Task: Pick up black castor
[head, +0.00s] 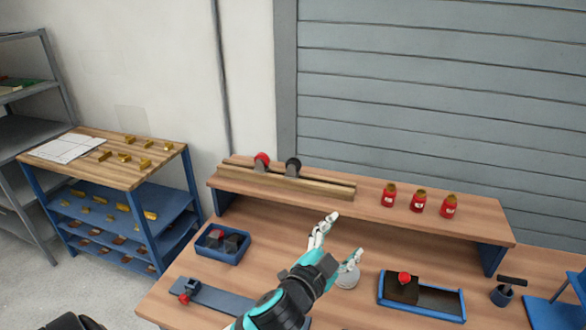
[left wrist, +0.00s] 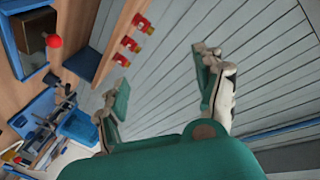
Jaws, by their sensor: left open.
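The black castor (head: 293,166) has a black wheel on a grey bracket. It sits in the wooden rack (head: 325,190) on the raised shelf of the bench, just right of a red castor (head: 262,160). My left gripper (head: 345,238) is open and empty, with its fingers spread over the bench in front of the raised shelf. It is right of the black castor and nearer to me, clearly apart from it. In the left wrist view the open fingers (left wrist: 162,75) point at the grey shutter, and the black castor does not show there.
Several red jars (head: 417,201) stand on the raised shelf (head: 365,205) at right. Below are a blue bin (head: 222,245), a blue tray (head: 440,314) with a red-knobbed block, and a pale round object (head: 347,277) partly behind my gripper. A side table (head: 95,175) with brass pieces stands at left.

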